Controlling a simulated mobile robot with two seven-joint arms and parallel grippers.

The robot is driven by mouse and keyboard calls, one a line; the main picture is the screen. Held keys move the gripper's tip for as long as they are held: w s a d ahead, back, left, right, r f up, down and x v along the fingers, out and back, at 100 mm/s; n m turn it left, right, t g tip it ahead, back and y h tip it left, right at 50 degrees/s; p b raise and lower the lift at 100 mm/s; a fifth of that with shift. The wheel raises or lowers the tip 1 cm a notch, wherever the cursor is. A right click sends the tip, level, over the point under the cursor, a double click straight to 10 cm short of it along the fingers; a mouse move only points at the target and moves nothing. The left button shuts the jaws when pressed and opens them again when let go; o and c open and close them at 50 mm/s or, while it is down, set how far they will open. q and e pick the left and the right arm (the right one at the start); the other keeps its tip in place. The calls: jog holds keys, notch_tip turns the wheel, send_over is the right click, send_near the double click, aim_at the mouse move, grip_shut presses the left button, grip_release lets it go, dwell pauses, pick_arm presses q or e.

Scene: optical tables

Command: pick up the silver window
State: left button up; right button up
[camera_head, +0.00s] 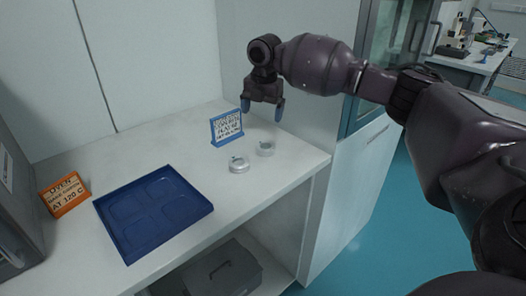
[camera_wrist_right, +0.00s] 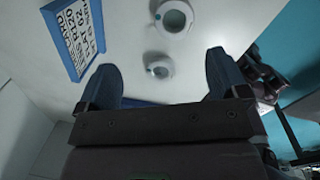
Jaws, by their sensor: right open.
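Two small round silver-grey pieces lie on the white bench to the right of the blue tray. The nearer one (camera_head: 239,165) and the farther one (camera_head: 266,149) both look like a short ring or disc; I cannot tell which is the silver window. In the right wrist view one piece (camera_wrist_right: 158,66) shows between the fingertips and another (camera_wrist_right: 174,16) lies beyond it. My right gripper (camera_head: 263,108) is open and empty, pointing down above the bench, apart from both pieces. My left gripper is out of view.
A blue-framed sign (camera_head: 226,128) stands close to the left of the pieces. A blue tray (camera_head: 196,212) with shallow compartments and an orange sign (camera_head: 65,195) are farther left. A wall panel (camera_head: 160,50) stands behind. A grey box (camera_head: 222,270) sits on the lower shelf.

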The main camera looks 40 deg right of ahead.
jog(key=s+n+g, duration=0.1)
jog(key=b, duration=0.1)
send_over(266, 147)
jog(key=shift+n, duration=0.3)
notch_tip(266, 147, down, 6)
jog(key=shift+w, duration=0.1)
notch_tip(266, 147, down, 5)
jog(key=shift+w+r+b, duration=0.1)
jog(key=shift+r+b, duration=0.1)
jog(key=shift+b, duration=0.45)
jog(key=shift+f, duration=0.3)
jog(key=shift+r, duration=0.15)
jog(key=shift+c, duration=0.2)
jog(key=c, duration=0.7)
jog(key=shift+c, duration=1.2)
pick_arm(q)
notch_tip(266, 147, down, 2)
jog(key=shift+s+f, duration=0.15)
pick_arm(e)
jog(key=shift+c, duration=0.2)
